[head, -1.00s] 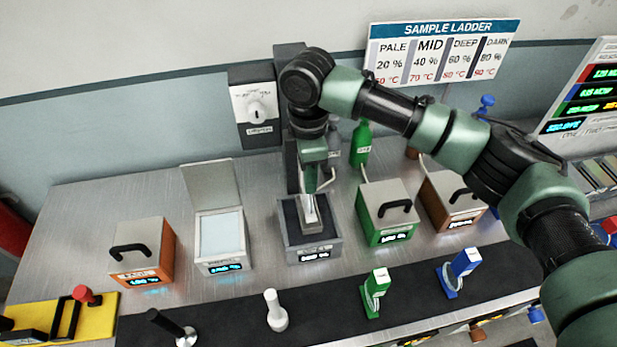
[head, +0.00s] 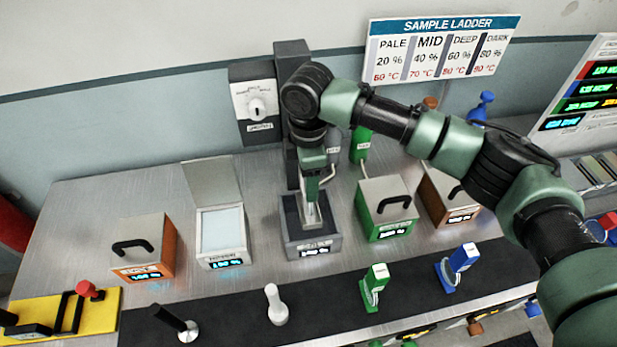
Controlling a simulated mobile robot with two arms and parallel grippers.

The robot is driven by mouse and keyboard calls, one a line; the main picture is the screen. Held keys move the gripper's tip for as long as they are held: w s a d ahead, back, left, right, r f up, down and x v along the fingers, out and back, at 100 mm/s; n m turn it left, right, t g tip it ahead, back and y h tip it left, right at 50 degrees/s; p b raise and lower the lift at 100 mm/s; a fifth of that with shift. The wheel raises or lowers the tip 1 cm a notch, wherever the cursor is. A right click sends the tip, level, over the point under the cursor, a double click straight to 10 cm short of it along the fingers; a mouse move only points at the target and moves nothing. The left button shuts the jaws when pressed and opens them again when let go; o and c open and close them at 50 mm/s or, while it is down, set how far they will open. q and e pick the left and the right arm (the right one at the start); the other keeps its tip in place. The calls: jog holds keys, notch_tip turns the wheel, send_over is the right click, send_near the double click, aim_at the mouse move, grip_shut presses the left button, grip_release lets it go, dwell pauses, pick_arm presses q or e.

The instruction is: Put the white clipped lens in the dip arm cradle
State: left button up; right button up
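My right gripper (head: 314,196) points down over the open grey tank (head: 312,247) at the middle of the bench, in front of the dark upright column (head: 291,60). A narrow pale piece shows at its fingertips, in the tank's opening. It may be the white clipped lens, but it is too small and covered to be sure. I cannot tell whether the fingers are shut on it. The dip arm cradle is hidden behind my wrist and gripper. A white stand (head: 277,306) on the dark mat carries no lens. My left gripper is not in view.
A green clipped lens (head: 374,287) and a blue one (head: 457,266) stand on the mat (head: 330,306). An orange box (head: 147,250), an open-lidded white box (head: 221,236), a green box (head: 386,213) and a brown box (head: 448,199) flank the tank. A dial panel (head: 256,105) is behind.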

notch_tip(320, 180, up, 11)
jog(key=b, duration=0.4)
jog(key=shift+r, duration=0.6)
jog(key=shift+f, duration=0.1)
